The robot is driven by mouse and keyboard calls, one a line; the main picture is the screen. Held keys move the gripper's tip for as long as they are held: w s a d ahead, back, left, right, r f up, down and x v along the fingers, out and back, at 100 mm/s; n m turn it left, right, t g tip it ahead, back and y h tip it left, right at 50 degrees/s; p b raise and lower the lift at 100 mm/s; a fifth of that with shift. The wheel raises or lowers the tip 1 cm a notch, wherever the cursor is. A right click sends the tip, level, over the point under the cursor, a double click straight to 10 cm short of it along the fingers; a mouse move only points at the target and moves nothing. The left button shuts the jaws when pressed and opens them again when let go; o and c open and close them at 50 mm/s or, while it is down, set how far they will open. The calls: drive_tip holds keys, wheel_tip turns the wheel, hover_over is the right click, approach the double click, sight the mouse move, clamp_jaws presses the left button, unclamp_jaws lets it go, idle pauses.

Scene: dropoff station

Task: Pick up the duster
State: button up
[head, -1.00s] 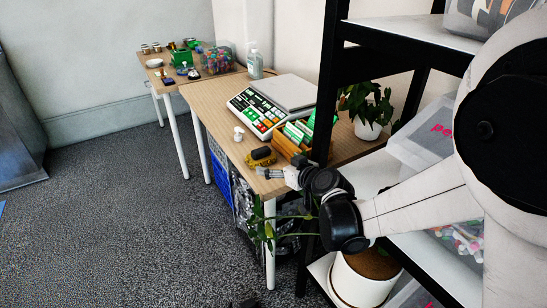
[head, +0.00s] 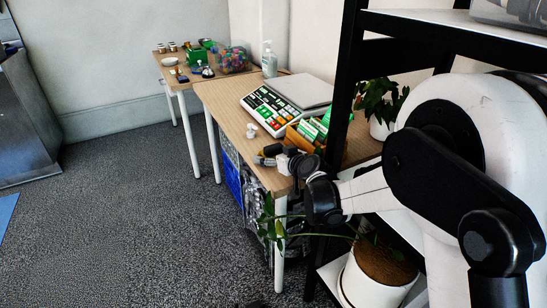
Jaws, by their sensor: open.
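A small dark block with yellow on it, which looks like the duster (head: 272,149), lies near the left front edge of the closer wooden table (head: 222,95). My gripper (head: 262,161) is open, with its fingers pointing left, right at the near side of the duster. It covers part of the duster in the head view. I cannot tell whether the fingers touch it or sit around it.
A small white object (head: 251,131), a scale with a coloured keypad (head: 268,110) and an orange box of green packs (head: 296,139) stand close by. A black shelf post (head: 345,85) rises right of them. A potted plant (head: 380,104) stands behind.

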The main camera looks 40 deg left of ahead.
sight(274, 147)
drive_tip(key=shift+a, duration=0.1)
drive_tip(key=shift+c, duration=0.5)
drive_tip(key=c, duration=1.2)
drive_tip(key=shift+r, duration=0.55)
wheel_tip(274, 147, up, 4)
drive_tip(key=shift+s+f+p, duration=0.15)
drive_tip(key=shift+p, duration=0.9)
drive_tip(key=s+r+p, duration=0.1)
drive_tip(key=s+r, duration=0.1)
drive_tip(key=s, duration=0.1)
drive_tip(key=s+a+r, duration=0.1)
drive_tip(key=s+r, duration=0.1)
drive_tip(key=s, duration=0.2)
drive_tip(key=s+r+p, duration=0.1)
drive_tip(key=s+r, duration=0.1)
drive_tip(key=s, duration=0.2)
drive_tip(key=shift+s+a+r+p, duration=0.1)
drive_tip(key=shift+a+r+p, duration=0.05)
drive_tip(key=shift+a+p, duration=0.25)
